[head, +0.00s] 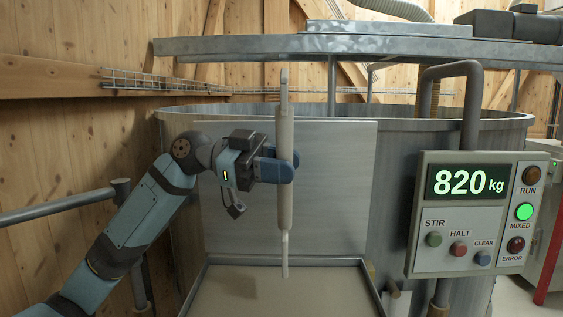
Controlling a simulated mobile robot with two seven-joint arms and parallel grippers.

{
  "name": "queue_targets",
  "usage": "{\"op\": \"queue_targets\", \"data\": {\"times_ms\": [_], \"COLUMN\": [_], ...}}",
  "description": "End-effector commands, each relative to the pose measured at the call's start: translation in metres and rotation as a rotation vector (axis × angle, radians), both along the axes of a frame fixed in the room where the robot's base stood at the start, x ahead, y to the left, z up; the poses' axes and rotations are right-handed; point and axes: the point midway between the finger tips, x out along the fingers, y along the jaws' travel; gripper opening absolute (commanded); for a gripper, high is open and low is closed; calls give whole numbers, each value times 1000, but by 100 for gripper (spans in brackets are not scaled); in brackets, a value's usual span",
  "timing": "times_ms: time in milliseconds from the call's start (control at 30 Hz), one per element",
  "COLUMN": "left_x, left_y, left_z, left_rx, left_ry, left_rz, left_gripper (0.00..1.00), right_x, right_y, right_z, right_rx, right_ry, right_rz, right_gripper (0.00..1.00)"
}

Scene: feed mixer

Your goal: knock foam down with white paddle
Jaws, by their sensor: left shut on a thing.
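My left gripper (284,166) comes in from the left and is shut on the white paddle (285,122). The paddle hangs upright, its upper end above the rim of the mixer tub (403,150) and its thin lower end over a tray. It is in front of a flat grey panel on the tub. I see no foam; the inside of the tub is hidden behind its front wall. My right gripper does not show.
A control box (473,213) at the right reads 820 kg, with its MIXED lamp (524,211) lit green. A shallow tray (230,290) is below the paddle. A metal beam (350,47) crosses above the tub. A handrail (65,206) is at the left.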

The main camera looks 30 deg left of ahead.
Motion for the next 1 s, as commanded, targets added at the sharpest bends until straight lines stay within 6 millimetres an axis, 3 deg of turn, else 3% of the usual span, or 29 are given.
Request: {"op": "queue_targets", "data": {"times_ms": [567,1000], "left_x": [0,0], "left_y": [0,0], "left_z": [-72,-124], "left_rx": [0,-1], "left_ry": [1,-1], "left_rz": [1,0], "left_gripper": [0,0], "right_x": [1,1], "right_y": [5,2], "right_z": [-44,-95], "right_rx": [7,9], "right_ry": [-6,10], "right_rz": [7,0], "right_gripper": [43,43]}}
